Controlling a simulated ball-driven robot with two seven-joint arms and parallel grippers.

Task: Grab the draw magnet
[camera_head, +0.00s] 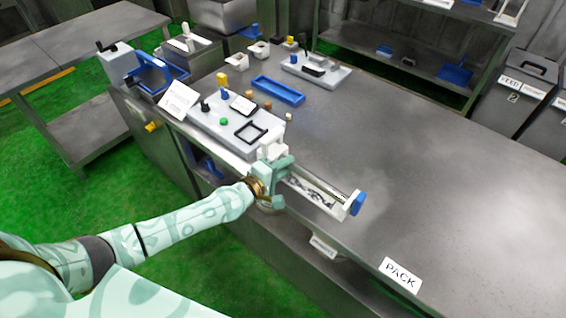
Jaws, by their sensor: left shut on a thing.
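My left arm comes in from the lower left. Its pale green gripper (275,172) is at the left end of a long narrow tray (318,197) with metal rails on the table's front edge. The gripper is shut on a small pale block, apparently the draw magnet (272,147), mostly hidden by the fingers. I cannot tell whether the block rests on the rails or is clear of them. The far right end of the tray has a white end piece and a blue knob (357,203). My right gripper is not in view.
A grey panel (212,127) with small coloured knobs and a black frame stands just behind the gripper. A blue tray (278,90), a second panel (318,72) and small cups sit farther back. A PACK label (400,274) lies at the front edge. The table's right side is clear.

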